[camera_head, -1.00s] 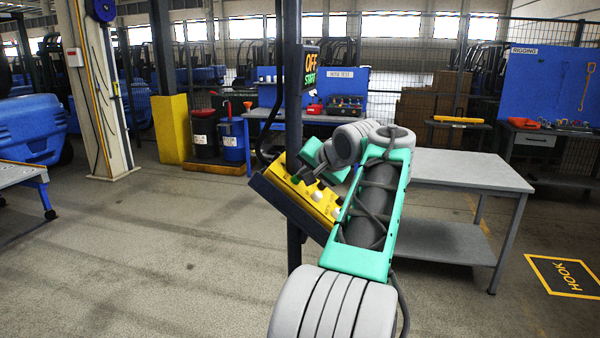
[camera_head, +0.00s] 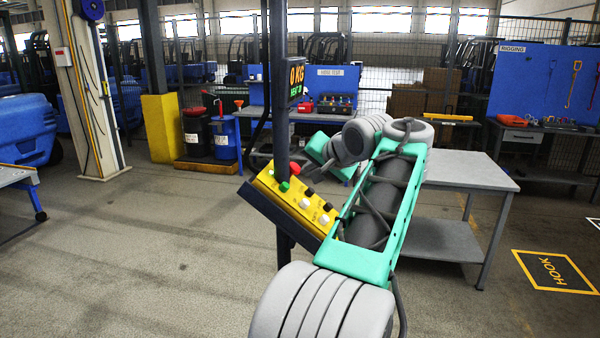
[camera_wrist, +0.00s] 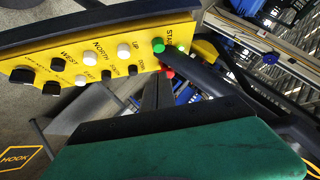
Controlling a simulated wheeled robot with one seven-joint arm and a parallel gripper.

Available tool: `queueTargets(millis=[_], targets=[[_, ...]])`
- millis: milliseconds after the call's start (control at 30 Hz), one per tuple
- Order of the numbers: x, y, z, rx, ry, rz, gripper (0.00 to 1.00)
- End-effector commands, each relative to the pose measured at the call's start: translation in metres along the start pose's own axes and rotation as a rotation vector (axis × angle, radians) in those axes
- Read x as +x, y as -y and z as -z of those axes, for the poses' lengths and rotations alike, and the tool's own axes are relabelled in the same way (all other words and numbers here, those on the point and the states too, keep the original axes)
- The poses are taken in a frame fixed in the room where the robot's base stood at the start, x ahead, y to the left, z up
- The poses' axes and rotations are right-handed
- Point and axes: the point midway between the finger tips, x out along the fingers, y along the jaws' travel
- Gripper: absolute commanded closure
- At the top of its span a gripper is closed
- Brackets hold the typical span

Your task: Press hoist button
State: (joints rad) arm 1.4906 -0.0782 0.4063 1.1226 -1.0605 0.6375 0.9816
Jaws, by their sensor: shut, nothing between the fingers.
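The yellow button panel (camera_head: 290,207) is mounted tilted on a dark post. It carries a green button (camera_head: 284,186), a red button (camera_head: 294,168), white buttons (camera_head: 305,203) and black ones. In the wrist view the panel (camera_wrist: 95,58) shows labels including UP, DOWN, NORTH, SOUTH, EAST and WEST. The green button (camera_wrist: 158,45) and red button (camera_wrist: 168,72) sit at its right end, the white UP button (camera_wrist: 124,51) beside them. My gripper (camera_head: 312,171) is shut and empty, just off the panel's upper end. Its dark fingers (camera_wrist: 157,82) point near the red button; contact cannot be told.
A display (camera_head: 296,78) above the panel reads 0 KG, with a green line below. A grey table (camera_head: 460,172) stands right behind my arm. A floor square marked HOOK (camera_head: 553,270) lies at right. The floor at left is open.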

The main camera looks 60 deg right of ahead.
Motion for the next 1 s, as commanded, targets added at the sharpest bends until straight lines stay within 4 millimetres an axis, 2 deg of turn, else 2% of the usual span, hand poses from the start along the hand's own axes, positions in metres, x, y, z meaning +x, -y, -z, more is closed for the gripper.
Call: queueTargets(millis=[100,300,833,933,967,1000], targets=[[-0.026,0.002,0.0,-0.004,-0.001,0.002,1.0],[-0.05,0.003,0.0,-0.004,0.0,0.003,1.0],[-0.052,0.003,0.0,-0.004,0.0,0.003,1.0],[-0.042,0.021,-0.011,-0.028,0.028,0.028,1.0],[-0.035,0.033,-0.018,-0.045,0.047,0.044,1.0],[-0.026,0.055,-0.031,-0.075,0.076,0.073,1.0]])
